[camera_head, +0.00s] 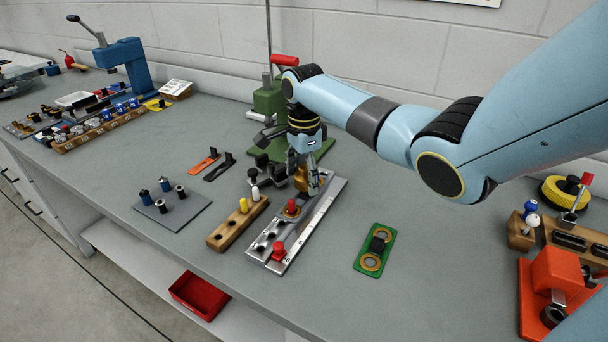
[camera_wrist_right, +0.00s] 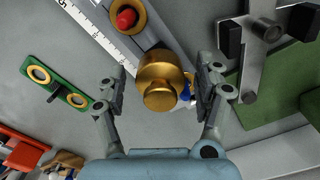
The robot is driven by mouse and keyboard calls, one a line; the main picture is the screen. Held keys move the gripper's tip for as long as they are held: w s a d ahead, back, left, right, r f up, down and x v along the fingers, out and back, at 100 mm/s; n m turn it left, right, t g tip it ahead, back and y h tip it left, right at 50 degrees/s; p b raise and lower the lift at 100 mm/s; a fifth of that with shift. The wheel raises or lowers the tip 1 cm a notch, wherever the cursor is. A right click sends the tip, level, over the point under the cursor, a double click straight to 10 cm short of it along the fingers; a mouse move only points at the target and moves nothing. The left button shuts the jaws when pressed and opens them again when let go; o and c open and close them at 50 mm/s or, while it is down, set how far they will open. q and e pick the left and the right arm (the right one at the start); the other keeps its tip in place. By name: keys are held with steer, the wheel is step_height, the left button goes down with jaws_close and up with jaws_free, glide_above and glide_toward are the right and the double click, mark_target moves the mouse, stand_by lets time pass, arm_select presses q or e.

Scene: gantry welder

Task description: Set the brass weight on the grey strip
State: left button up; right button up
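The brass weight (camera_wrist_right: 160,76) is a round golden body with a smaller knob. In the right wrist view it lies between the two fingers of my right gripper (camera_wrist_right: 161,80), with a visible gap on each side. In the head view, the weight (camera_head: 300,178) shows beside the open fingers of my right gripper (camera_head: 309,182), over the far end of the grey strip (camera_head: 268,235). I cannot tell whether the weight touches the strip. The strip (camera_wrist_right: 152,38) carries a red knob in a brass ring (camera_head: 292,208). My left gripper is out of view.
A white-marked scale (camera_head: 307,228) runs along the strip. A wooden block with yellow and white pegs (camera_head: 237,225) stands left. A green plate with brass rings (camera_head: 375,250) lies right, with clear bench around it. A green press (camera_head: 270,98) stands behind.

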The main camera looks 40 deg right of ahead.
mark_target(304, 167)
step_height(304, 167, up, 12)
steer(key=shift+r, duration=0.15)
stand_by(0.4)
stand_by(0.5)
